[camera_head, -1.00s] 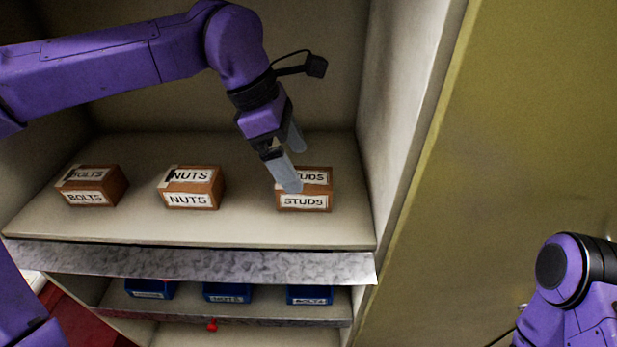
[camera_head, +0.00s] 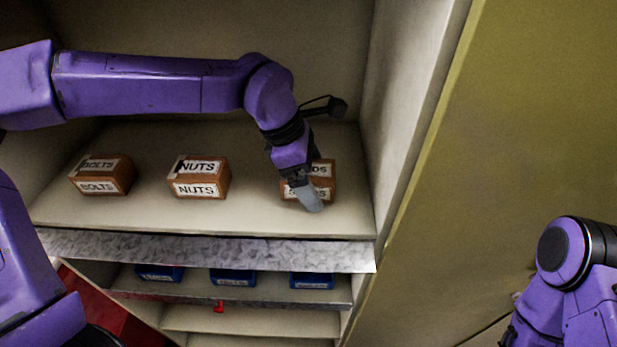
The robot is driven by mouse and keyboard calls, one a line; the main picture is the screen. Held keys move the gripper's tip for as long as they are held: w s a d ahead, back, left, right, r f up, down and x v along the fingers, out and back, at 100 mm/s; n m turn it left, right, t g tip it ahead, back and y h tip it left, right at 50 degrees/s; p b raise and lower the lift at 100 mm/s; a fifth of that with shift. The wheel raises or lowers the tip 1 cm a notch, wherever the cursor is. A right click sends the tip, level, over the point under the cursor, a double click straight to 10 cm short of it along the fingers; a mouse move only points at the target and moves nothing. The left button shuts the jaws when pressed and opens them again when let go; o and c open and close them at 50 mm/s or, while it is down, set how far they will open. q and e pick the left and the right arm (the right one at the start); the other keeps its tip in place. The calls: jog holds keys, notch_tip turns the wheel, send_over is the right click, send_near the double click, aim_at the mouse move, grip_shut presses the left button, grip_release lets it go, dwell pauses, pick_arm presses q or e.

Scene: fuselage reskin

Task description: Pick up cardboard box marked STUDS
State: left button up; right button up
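The cardboard box marked STUDS (camera_head: 325,182) sits on the upper shelf at the right, partly hidden behind my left gripper. My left gripper (camera_head: 309,196) reaches down over the box's front left part. One grey finger shows in front of the box's front face; the other finger is hidden, so I cannot tell how far apart they are or whether they touch the box. My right arm shows at the lower right, but its gripper is out of view.
Cardboard boxes marked NUTS (camera_head: 199,178) and BOLTS (camera_head: 102,175) stand left on the same shelf (camera_head: 150,217). The cabinet's right wall (camera_head: 395,130) is close beside the STUDS box. Blue bins (camera_head: 233,277) stand on the shelf below.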

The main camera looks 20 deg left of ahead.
pick_arm(q)
jog(key=c, duration=1.3)
jog(key=shift+r, duration=0.15)
